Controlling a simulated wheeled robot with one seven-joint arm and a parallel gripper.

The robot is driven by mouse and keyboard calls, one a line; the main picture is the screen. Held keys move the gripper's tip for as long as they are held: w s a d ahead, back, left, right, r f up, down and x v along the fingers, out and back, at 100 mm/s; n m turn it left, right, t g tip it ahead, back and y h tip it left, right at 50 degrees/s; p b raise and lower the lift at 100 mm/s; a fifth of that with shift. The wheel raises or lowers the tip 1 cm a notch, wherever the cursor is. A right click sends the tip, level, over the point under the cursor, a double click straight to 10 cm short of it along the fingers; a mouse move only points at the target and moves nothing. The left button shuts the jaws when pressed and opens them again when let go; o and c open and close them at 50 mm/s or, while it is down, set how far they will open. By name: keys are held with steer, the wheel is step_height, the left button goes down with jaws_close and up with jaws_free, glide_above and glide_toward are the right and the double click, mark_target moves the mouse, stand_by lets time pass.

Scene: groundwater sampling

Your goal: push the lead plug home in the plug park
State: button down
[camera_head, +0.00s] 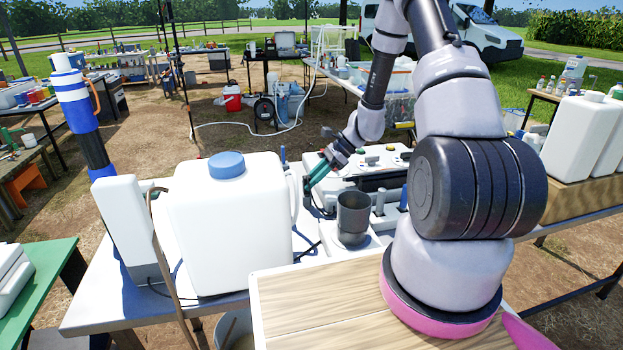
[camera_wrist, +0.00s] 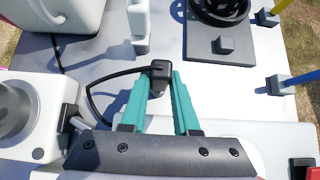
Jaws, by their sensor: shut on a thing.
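My gripper (camera_head: 312,182) reaches down over the white table beside the big white jerrycan (camera_head: 230,225). In the wrist view my gripper (camera_wrist: 161,86) has its teal fingers on either side of the lead plug (camera_wrist: 158,72), a small black block, and is shut on it. A black cable (camera_wrist: 98,86) loops left from the plug and back toward a white unit. The underside of the plug is hidden, so I cannot tell how deep it sits. I cannot pick out the plug park for certain.
A dark grey cup (camera_head: 353,212) stands near the gripper. A white post (camera_wrist: 138,30) rises just beyond the plug in the wrist view. A dark plate (camera_wrist: 215,45) with a round holder is at upper right. Bare white table lies between.

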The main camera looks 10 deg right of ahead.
steer(key=shift+f, duration=0.15)
steer(key=c, duration=0.6)
jaws_free()
steer(key=v, duration=1)
steer(key=shift+d+r, duration=0.3)
steer(key=shift+r, duration=0.1)
